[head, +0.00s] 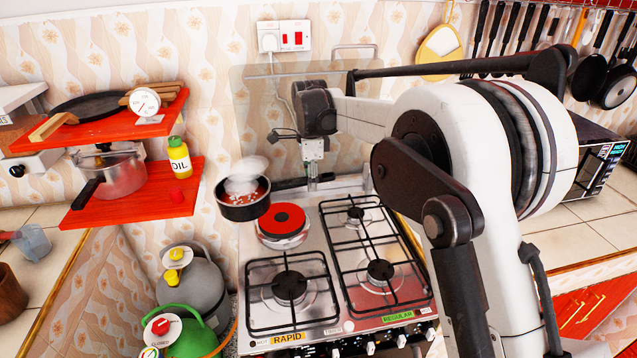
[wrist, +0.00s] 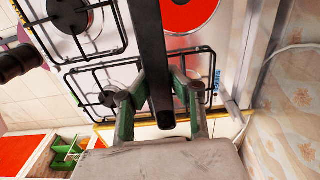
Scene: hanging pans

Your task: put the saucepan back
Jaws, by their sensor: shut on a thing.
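The saucepan (head: 243,203) is a black pan with reddish food inside and pale steam above it. In the head view it appears in the air up and left of the red-topped round hotplate (head: 283,221), level or nearly so. My gripper (head: 312,178) is shut on its long black handle (head: 290,183), to the right of the pan's bowl. In the wrist view the handle (wrist: 157,55) runs between the green-sided fingers of my gripper (wrist: 162,100); the bowl is out of that view. The red hotplate shows at the top there (wrist: 190,14).
The stove's black burner grates (head: 378,265) lie below and right. Red shelves (head: 145,190) with a pressure cooker (head: 118,172) and an oil bottle (head: 179,158) stand left. Gas cylinders (head: 195,283) stand below the pan's left. A glass panel (head: 250,110) rises behind the stove.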

